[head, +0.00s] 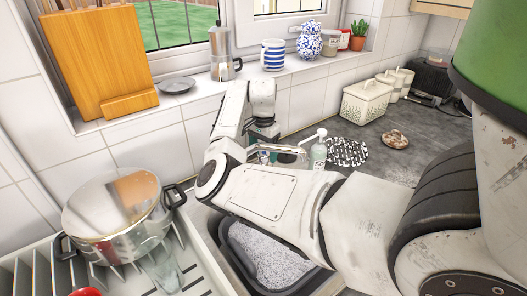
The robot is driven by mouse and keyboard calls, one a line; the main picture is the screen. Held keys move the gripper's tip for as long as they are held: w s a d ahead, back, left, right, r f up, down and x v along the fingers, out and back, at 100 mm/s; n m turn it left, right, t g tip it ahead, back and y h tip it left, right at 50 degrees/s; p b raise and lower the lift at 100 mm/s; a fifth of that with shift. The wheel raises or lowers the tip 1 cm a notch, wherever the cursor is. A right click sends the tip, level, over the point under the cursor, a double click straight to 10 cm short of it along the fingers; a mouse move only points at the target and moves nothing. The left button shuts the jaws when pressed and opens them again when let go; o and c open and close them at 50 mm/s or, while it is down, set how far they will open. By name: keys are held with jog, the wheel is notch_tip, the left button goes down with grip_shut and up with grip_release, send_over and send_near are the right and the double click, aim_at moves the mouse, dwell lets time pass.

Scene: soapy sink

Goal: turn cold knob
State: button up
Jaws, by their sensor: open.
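A metal tap spout (278,149) shows just above my arm, over the sink (232,232). I cannot make out the cold knob; my forearm covers much of the tap's base. My gripper (264,146) points down at the wall side of the sink, close beside the tap. It is open, but its fingertips are small and partly hidden by my arm. I cannot tell whether it touches anything.
A soap bottle (318,152) stands right of the tap. A dark basin of suds (266,258) sits in the sink. A steel pot (115,215) is on the drying rack at left. The windowsill holds a moka pot (222,55) and striped mug (273,55).

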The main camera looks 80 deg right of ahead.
jog(key=shift+f, duration=0.5)
jog(key=c, duration=1)
